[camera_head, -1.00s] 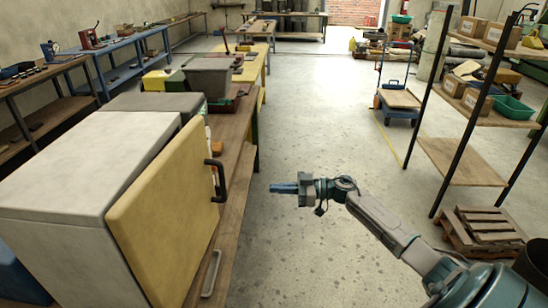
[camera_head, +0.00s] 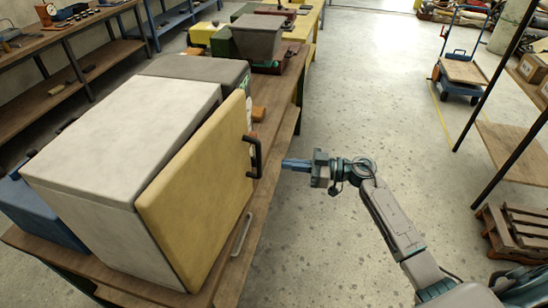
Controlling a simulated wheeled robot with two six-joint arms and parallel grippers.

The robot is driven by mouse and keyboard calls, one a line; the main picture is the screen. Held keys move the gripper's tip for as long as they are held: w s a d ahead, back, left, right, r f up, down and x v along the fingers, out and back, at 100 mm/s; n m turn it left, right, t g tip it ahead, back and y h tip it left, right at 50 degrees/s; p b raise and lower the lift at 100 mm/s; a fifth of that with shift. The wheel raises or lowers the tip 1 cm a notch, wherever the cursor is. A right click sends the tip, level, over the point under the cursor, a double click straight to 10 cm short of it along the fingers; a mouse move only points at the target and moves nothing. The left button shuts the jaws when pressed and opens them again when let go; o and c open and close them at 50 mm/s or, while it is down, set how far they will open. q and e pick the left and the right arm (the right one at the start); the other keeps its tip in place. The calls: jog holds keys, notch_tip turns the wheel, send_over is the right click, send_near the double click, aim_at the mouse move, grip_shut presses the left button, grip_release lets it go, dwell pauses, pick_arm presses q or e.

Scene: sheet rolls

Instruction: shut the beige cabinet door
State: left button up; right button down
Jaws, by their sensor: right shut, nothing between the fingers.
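The beige cabinet door (camera_head: 195,195) is on the right face of a white box-like cabinet (camera_head: 120,135) on a wooden bench. The door stands slightly ajar, with a narrow gap at its far top edge; its near edge lies close to the cabinet body. A black bar handle (camera_head: 256,157) is on the door's far side. My right gripper (camera_head: 284,163) is shut and empty, its blue fingers pointing left at the handle. A small gap shows between fingertips and handle in the picture. My left gripper is not in view.
The bench (camera_head: 262,205) carries a dark grey box (camera_head: 205,68) behind the cabinet and a grey bin (camera_head: 257,37) farther back. A metal bar (camera_head: 241,235) lies along its edge. Open floor lies right of the bench. A pallet (camera_head: 515,232) and shelf stand at the far right.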

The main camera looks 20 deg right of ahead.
jog(key=p+x, duration=0.1)
jog(key=x, duration=0.4)
jog(key=shift+a+p, duration=0.15)
jog(key=shift+p, duration=0.2)
jog(key=shift+w, duration=0.1)
jog(key=w+a+n+g+b, duration=0.1)
jog(key=w+a+g, duration=0.1)
jog(key=w, duration=0.1)
jog(key=shift+a+y, duration=0.2)
jog(key=shift+y, duration=0.2)
jog(key=shift+w+n, duration=0.15)
jog(key=shift+n, duration=0.15)
jog(key=shift+r, duration=0.1)
